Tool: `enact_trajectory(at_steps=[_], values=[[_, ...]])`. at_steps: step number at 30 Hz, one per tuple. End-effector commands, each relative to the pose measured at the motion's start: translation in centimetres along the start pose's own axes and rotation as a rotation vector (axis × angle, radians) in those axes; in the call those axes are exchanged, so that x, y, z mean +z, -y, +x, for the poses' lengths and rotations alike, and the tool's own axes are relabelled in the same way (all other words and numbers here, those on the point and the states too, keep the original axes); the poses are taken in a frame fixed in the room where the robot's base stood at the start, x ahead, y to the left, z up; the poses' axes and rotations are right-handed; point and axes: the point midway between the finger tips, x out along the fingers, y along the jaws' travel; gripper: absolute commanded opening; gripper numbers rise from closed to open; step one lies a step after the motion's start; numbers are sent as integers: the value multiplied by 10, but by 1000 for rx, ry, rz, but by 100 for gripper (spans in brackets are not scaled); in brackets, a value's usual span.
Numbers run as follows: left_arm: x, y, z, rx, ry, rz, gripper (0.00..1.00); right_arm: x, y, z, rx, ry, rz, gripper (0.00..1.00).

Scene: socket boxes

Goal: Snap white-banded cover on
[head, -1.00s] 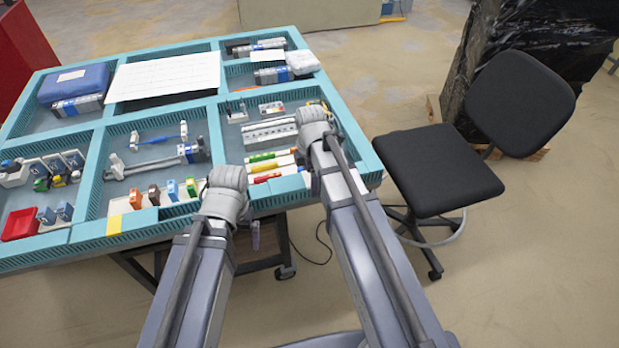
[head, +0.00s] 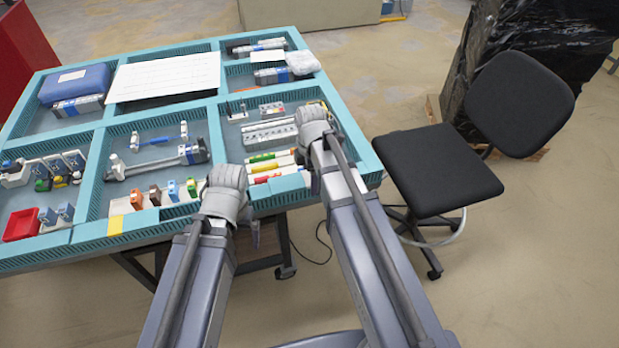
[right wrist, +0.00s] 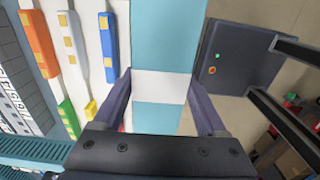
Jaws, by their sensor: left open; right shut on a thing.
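The white-banded cover is a teal strip with a white band (right wrist: 161,86) across it in the right wrist view. My right gripper (right wrist: 160,105) has one finger on each side of the strip at the band and is shut on it. In the head view this gripper (head: 314,182) is at the tray's front right edge, where a bit of white shows beside it. The cover lies in line with the tray rim; whether it is fully seated I cannot tell. My left gripper (head: 255,236) is open and empty in front of the tray's front edge, its fingers mostly hidden by the wrist.
The teal compartment tray (head: 60,240) holds several socket parts. A yellow-banded piece (head: 115,223) sits on its front rim. Coloured strips (head: 266,167) lie in the compartment behind my grippers. A black chair (head: 435,170) stands to the right.

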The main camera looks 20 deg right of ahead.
Motion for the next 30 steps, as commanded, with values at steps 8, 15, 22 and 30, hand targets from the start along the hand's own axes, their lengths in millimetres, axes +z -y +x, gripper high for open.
enact_trajectory(at_steps=[8, 15, 22, 30], values=[[1, 2, -23, 0, 0, 0, 100, 0, 0, -23, 0, 0, 0, 0], [2, 4, -41, 0, 0, 0, 100, 0, 0, -42, 0, 0, 0, 0], [3, 5, -49, 0, 0, 0, 100, 0, 0, -49, 0, 0, 0, 0], [3, 4, -47, 0, 0, 0, 100, 0, 0, -48, 0, 0, 0, 0]])
